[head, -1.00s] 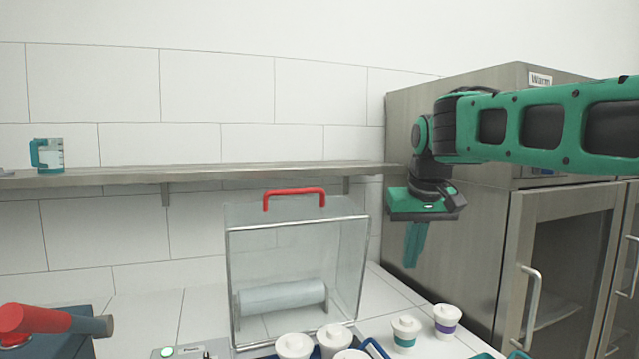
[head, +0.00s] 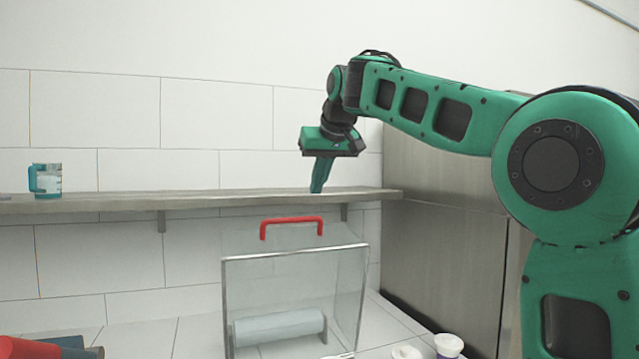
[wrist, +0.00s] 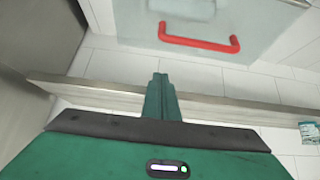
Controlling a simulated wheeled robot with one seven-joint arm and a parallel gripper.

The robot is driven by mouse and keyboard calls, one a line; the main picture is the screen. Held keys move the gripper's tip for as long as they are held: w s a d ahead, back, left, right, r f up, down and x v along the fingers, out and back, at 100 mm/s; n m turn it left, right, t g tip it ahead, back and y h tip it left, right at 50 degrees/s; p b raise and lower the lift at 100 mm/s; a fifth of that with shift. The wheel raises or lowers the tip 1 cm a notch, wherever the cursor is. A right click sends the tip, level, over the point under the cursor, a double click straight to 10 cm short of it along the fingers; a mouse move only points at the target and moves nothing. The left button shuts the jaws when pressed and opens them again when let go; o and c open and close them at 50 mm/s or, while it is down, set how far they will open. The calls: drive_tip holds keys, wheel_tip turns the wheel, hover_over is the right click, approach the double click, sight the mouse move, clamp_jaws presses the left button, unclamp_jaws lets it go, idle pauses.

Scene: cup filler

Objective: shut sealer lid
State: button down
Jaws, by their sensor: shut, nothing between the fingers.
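The sealer lid (head: 345,275) is a clear hood with a metal-edged front frame and a red handle (head: 291,221) at its top. It stands raised over the white counter, with a pale roll (head: 278,326) seen through it. My gripper (head: 317,190) is shut and empty, pointing down, above and slightly right of the red handle in the head view, and apart from it. In the wrist view, the shut fingertips (wrist: 160,78) are short of the red handle (wrist: 198,40), which lies beyond them. The sealer's base is out of view below.
A shelf (head: 110,203) runs along the tiled wall behind the lid, with a jug (head: 46,181) at its left. A steel cabinet (head: 440,250) stands at right. White cups (head: 448,345) show at the bottom edge. A red and blue object (head: 45,348) is at lower left.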

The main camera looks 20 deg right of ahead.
hover_over(316, 233)
drive_tip(key=w, duration=0.2)
wheel_tip(316, 233, down, 5)
drive_tip(key=shift+w+a+r, duration=0.1)
drive_tip(key=shift+r, duration=0.1)
drive_tip(key=shift+s+f, duration=0.15)
drive_tip(key=shift+s, duration=1.1)
drive_tip(key=shift+s+f, duration=0.45)
drive_tip(key=shift+s, duration=0.2)
